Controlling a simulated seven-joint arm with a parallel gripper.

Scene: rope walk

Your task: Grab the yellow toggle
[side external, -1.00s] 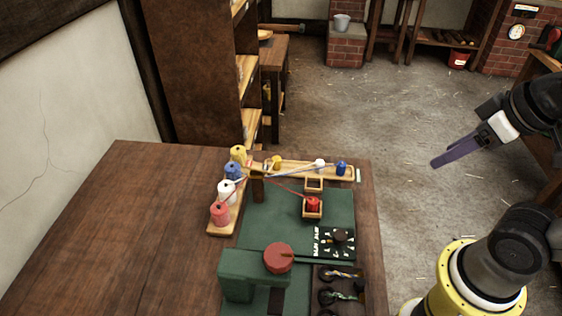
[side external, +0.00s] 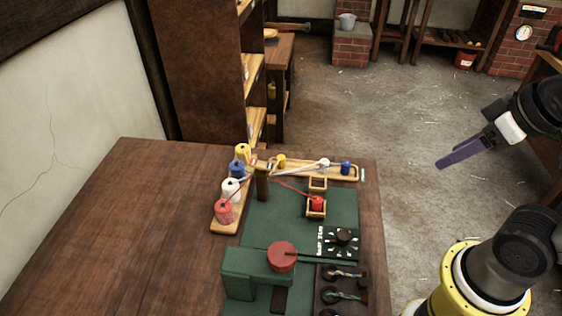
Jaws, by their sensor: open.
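The small yellow toggle (side external: 281,161) sits at the left part of the wooden rail (side external: 303,170) along the back of the table, just right of the spools. A white toggle (side external: 324,164) and a blue toggle (side external: 346,168) stand farther right on the same rail. A red toggle (side external: 317,203) sits in a small wooden holder on the green mat. My gripper (side external: 440,165), with purple fingers, is open and empty. It hangs in the air right of the table, well apart from the yellow toggle. The gap between its fingers is not visible from this side.
Yellow (side external: 243,152), blue, white and red spools stand on a wooden strip at left. A dark post (side external: 262,183) has strings running past it to the toggles. An empty wooden holder (side external: 317,184) stands behind the red toggle. A green machine with a red knob (side external: 282,257) is in front.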

